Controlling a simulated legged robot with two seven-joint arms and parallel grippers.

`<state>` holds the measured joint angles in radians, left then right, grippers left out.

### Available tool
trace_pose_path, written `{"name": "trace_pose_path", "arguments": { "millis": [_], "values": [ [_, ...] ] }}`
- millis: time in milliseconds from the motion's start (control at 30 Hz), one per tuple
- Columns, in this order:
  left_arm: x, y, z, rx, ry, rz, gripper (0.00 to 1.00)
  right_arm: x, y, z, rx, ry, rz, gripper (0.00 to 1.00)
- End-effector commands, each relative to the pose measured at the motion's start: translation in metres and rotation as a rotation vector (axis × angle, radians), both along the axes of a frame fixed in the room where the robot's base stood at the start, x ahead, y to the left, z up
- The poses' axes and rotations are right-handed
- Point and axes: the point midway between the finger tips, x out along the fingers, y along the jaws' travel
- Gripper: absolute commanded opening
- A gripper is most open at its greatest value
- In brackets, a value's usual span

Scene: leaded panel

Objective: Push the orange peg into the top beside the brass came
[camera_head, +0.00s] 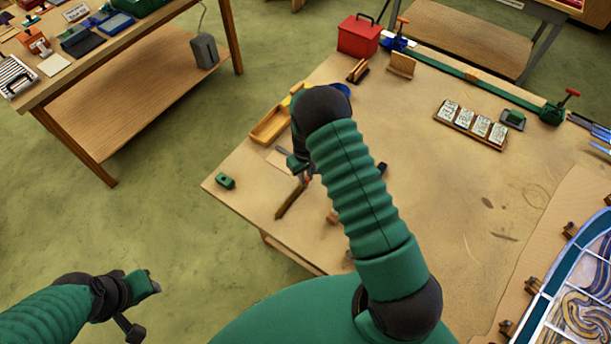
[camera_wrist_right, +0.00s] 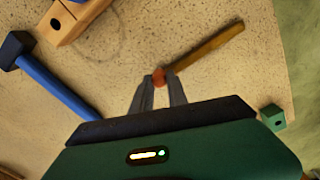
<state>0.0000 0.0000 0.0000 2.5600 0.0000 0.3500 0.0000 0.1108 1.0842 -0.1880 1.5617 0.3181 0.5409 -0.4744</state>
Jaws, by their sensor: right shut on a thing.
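My right gripper (camera_wrist_right: 160,92) is low over the bench top, near its left corner. It is shut on a small orange piece (camera_wrist_right: 160,76), apparently the orange peg, at its fingertips. In the head view my forearm hides much of this gripper (camera_head: 304,176). A brown-gold bar (camera_wrist_right: 205,47) runs away from the orange piece, and also shows in the head view (camera_head: 289,200). I cannot tell whether it is the brass came, or whether it is joined to the orange piece. My left gripper (camera_head: 150,284) is at the lower left, away from the bench, its jaws unclear.
A green block (camera_head: 225,181) sits near the bench corner. A blue-handled hammer (camera_wrist_right: 58,86) and a wooden block (camera_wrist_right: 68,22) lie near the right gripper. A yellow tray (camera_head: 268,127) is behind it. The leaded panel (camera_head: 572,300) lies at the right. The bench middle is mostly clear.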

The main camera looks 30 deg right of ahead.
Motion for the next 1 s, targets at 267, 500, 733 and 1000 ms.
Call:
{"name": "trace_pose_path", "arguments": {
  "millis": [267, 500, 733, 1000],
  "values": [
    [0.0, 0.0, -0.005, 0.0, 0.0, 0.0, 0.36, -0.001, 0.001, -0.007, 0.002, 0.003, 0.0, 0.0],
    [0.0, 0.0, -0.004, 0.0, 0.0, 0.0, 0.36, -0.001, 0.001, -0.005, 0.002, 0.002, 0.0, 0.45],
    [0.0, 0.0, -0.004, 0.0, 0.0, 0.0, 0.36, -0.001, 0.001, -0.005, 0.001, 0.001, 0.0, 0.45],
    [0.0, 0.0, -0.018, 0.0, 0.0, 0.0, 0.36, 0.003, 0.0, 0.03, 0.0, -0.006, 0.001, 0.45]
  ]
}}
